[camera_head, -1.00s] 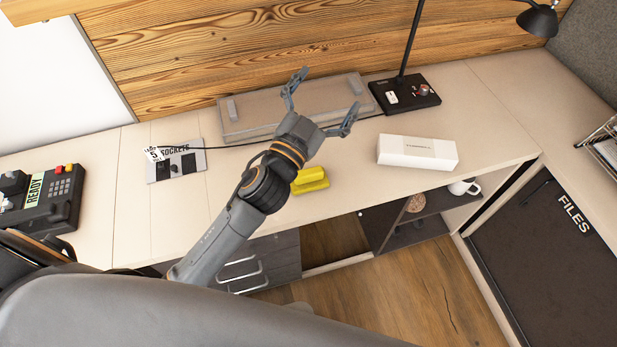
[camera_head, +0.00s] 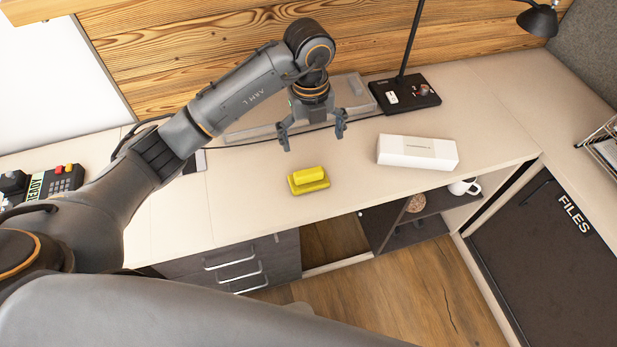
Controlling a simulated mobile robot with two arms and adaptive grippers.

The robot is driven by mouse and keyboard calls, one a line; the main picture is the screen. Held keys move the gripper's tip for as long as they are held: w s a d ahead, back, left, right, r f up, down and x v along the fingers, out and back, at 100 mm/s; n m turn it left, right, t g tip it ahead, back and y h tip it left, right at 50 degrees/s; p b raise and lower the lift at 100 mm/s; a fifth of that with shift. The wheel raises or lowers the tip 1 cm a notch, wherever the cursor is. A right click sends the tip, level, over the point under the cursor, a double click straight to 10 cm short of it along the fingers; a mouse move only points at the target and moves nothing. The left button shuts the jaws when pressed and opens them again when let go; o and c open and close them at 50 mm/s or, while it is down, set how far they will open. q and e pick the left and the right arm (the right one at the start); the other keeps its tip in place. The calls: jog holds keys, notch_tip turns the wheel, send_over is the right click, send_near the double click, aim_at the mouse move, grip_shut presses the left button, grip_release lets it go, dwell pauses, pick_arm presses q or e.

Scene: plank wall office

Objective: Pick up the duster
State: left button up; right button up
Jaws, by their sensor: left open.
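The duster (camera_head: 309,180) is a small yellow block on a flat yellow base. It lies on the pale desk (camera_head: 240,205) near its front edge, fully in sight. My left gripper (camera_head: 313,140) is open and empty, with its fingers pointing down. In the picture it is just above the duster, toward the back of the desk, apart from it. My right gripper does not show.
A white box (camera_head: 417,152) lies right of the duster. A grey tray (camera_head: 352,92) and a black lamp base (camera_head: 404,94) stand behind. A cable crosses the desk. A control panel (camera_head: 45,184) is at left. A mug (camera_head: 464,187) sits on a shelf below.

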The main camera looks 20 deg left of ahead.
pick_arm(q)
jog(key=p, duration=0.1)
send_over(308, 172)
notch_tip(308, 172, down, 8)
jog(key=shift+d+f, duration=0.1)
jog(key=shift+w+f+p, duration=0.1)
jog(key=shift+f+p, duration=0.55)
jog(key=shift+f, duration=2.05)
jog(key=c, duration=1.4)
jog(key=shift+r, duration=0.1)
